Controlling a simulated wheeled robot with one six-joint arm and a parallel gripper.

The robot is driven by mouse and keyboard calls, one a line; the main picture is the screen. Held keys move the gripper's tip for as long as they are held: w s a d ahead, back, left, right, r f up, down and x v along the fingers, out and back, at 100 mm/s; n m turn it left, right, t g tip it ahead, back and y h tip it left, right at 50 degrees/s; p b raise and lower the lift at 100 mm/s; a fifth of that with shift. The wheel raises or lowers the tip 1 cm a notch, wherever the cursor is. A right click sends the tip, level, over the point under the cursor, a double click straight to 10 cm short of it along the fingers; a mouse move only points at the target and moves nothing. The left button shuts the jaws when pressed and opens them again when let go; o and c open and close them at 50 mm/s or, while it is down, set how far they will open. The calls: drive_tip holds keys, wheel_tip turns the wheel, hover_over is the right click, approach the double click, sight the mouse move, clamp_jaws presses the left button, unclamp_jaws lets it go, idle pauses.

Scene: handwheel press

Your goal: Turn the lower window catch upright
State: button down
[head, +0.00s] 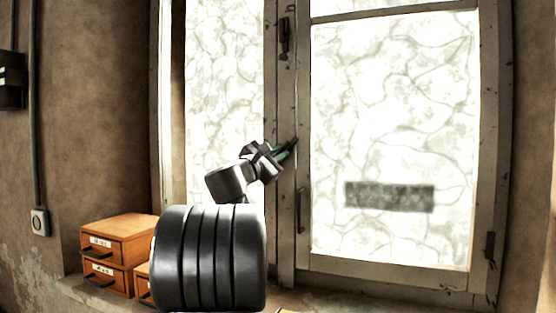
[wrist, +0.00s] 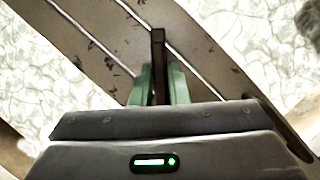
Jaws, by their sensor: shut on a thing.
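The lower window catch is a dark bar (wrist: 158,45) on the window's middle post. In the wrist view it lies at a slant to the boards of the post, so it is tilted, not in line with them. In the head view its dark end (head: 294,141) points up and to the right. My gripper (head: 283,153) is at the post, its green fingers on either side of the bar. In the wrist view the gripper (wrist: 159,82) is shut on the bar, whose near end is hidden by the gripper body.
An upper dark catch (head: 284,38) stands upright higher on the post. A thin dark fitting (head: 300,211) sits below my gripper, and another (head: 490,246) on the right frame. Wooden drawer boxes (head: 118,243) stand on the sill at left.

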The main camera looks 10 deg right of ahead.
drive_tip(key=shift+s+d+f+n+t+y+b, duration=0.1)
drive_tip(key=shift+n+t+y+b, duration=0.7)
drive_tip(key=shift+n, duration=1.15)
drive_tip(key=shift+w+d+n+t+y+b, duration=0.1)
drive_tip(key=shift+n+t+y+b, duration=0.3)
drive_tip(key=shift+n+t+b, duration=0.9)
drive_tip(key=shift+s+f+n+t+y+b, duration=0.1)
drive_tip(key=shift+n+t+y+b, duration=0.4)
drive_tip(key=shift+n+b, duration=1.5)
drive_tip(key=shift+r+n+p, duration=0.1)
drive_tip(key=shift+n+p, duration=0.5)
drive_tip(key=shift+n, duration=0.45)
drive_tip(key=c, duration=1.4)
unclamp_jaws()
drive_tip(key=shift+c, duration=0.2)
drive_tip(key=b+v, duration=0.4)
drive_tip(key=v, duration=1)
drive_tip(key=shift+r, duration=0.15)
